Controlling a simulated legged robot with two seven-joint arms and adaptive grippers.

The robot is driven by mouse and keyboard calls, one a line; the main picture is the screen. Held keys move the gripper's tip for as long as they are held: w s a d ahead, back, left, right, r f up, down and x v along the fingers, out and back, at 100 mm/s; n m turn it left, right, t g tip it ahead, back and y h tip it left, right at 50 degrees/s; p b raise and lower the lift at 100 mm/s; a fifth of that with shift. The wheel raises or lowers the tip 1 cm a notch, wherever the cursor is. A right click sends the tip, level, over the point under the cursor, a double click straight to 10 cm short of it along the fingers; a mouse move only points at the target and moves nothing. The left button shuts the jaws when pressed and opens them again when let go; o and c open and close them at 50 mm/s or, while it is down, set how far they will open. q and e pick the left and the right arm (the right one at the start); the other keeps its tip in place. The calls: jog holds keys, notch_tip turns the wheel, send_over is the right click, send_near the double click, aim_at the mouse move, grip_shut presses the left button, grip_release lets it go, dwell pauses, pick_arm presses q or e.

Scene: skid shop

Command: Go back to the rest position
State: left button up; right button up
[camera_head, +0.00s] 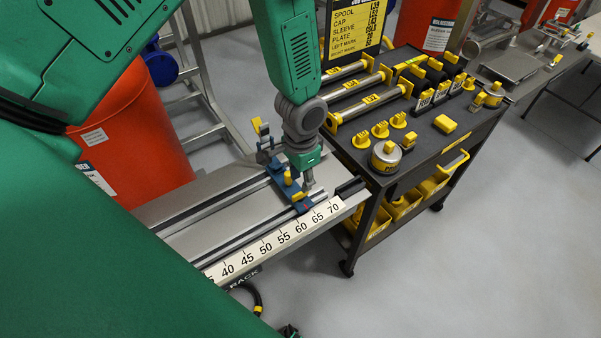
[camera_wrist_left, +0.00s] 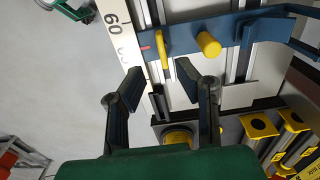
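My left gripper (camera_head: 308,184) points down over the right end of the measuring rack (camera_head: 172,224), near the 60 to 70 marks. Beside it on the rails is a blue carriage (camera_head: 279,180) with yellow knobs. In the left wrist view, my left gripper (camera_wrist_left: 160,82) has its two dark fingers spread apart with nothing between them. The blue carriage (camera_wrist_left: 270,31) and its yellow knob (camera_wrist_left: 208,44) show just beyond the fingertips, apart from them as far as I can tell. My right gripper is not recognisable in either view.
A dark tool cart (camera_head: 452,150) with tubes, yellow-topped parts and bins stands right of the rack. An orange-red barrel (camera_head: 140,140) is behind the rack at left. A sign (camera_head: 354,30) rises behind the cart. Grey floor (camera_head: 470,270) is clear at front right.

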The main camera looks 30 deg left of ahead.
pick_arm(q)
jog(key=n, duration=0.2)
jog(key=n+p, duration=0.1)
jog(key=n, duration=0.1)
jog(key=shift+a+r, duration=0.1)
jog(key=shift+r, duration=0.2)
jog(key=n+p, duration=0.1)
jog(key=n, duration=0.1)
jog(key=shift+r+n, duration=0.1)
jog(key=shift+n, duration=0.3)
jog(key=n, duration=0.1)
jog(key=n+p, duration=0.1)
jog(key=shift+r+n, duration=0.25)
jog(key=shift+n, duration=0.05)
jog(key=shift+r+n, duration=0.1)
jog(key=shift+n, duration=2.1)
